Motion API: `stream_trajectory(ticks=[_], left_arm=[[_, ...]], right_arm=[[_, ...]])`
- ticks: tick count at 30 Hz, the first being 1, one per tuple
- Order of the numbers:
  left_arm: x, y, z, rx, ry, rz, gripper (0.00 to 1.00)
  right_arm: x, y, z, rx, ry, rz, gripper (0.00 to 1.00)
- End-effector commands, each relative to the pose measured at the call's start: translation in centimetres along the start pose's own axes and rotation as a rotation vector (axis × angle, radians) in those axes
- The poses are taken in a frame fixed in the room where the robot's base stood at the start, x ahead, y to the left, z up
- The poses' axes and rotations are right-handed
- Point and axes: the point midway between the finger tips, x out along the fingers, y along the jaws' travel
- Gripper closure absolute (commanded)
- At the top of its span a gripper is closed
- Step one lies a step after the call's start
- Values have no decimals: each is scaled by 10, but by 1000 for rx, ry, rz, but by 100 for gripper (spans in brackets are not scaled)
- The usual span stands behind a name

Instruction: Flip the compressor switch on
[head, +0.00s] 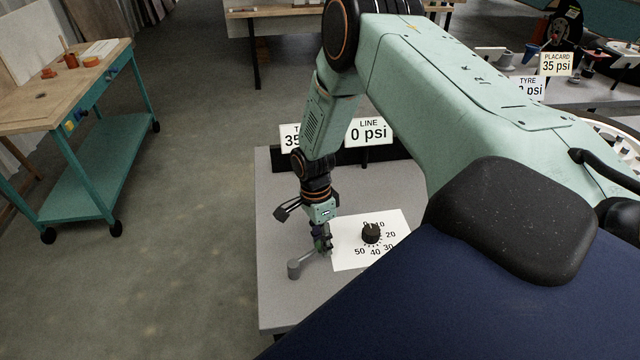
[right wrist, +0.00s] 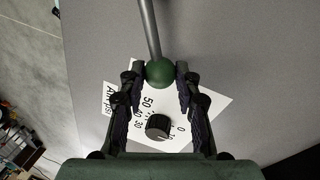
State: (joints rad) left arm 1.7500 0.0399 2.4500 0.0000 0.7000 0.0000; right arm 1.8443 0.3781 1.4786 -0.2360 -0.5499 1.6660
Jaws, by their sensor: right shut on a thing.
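A grey lever (head: 296,268) stands on the grey table, its arm running toward my right gripper (head: 322,241). In the right wrist view the lever's rod (right wrist: 149,28) ends in a green ball (right wrist: 160,73). The fingers of my right gripper (right wrist: 161,78) are shut on this ball, one on each side. No label marks the lever as the compressor switch. A black dial knob (head: 371,233) sits on a white scale sheet (head: 345,257) right of the gripper; it also shows in the right wrist view (right wrist: 158,126). My left gripper is out of view.
A sign reading LINE 0 psi (head: 369,131) stands at the back of the grey table (head: 280,313). Another sign (head: 290,138) is partly hidden by my arm. A teal cart (head: 95,165) stands at left, with open floor (head: 190,200) between.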

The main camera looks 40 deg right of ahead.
Motion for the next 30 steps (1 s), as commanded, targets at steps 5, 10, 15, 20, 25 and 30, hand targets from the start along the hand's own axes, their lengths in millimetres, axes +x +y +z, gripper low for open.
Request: stream_trajectory(ticks=[5,10,15,20,25,30], left_arm=[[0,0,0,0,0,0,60],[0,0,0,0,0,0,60],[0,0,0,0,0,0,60],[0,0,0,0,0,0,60],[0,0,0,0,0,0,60],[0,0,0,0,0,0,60]], right_arm=[[1,1,-1,4,0,3,100],[2,2,-1,3,0,5,66],[2,2,-1,2,0,4,52],[1,1,0,1,0,3,45],[1,1,0,1,0,3,45],[-9,0,0,0,-1,0,45]])
